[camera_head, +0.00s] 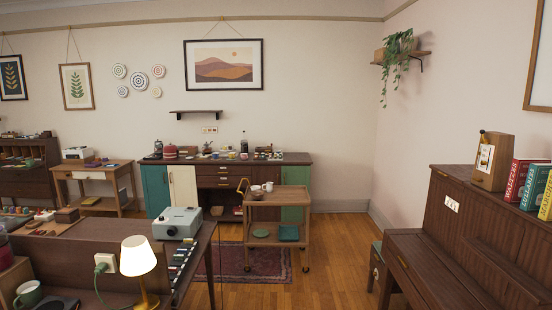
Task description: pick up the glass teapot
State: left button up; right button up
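I cannot make out the glass teapot with certainty. On top of the wooden serving cart (285,196) at mid-picture stand a small item with a raised tan handle (243,186) and small white pieces (262,187). The handled item could be a teapot, but it is too small to tell whether it is glass. Neither of my grippers is in view.
A long sideboard (218,185) with many small objects stands behind the cart. A desk with a lamp (138,258) and a grey machine (177,223) fills the front left. A piano (465,235) stands at right. The wooden floor (335,260) between is open.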

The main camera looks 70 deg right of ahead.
aim_at(206, 150)
jog(key=z, duration=2.15)
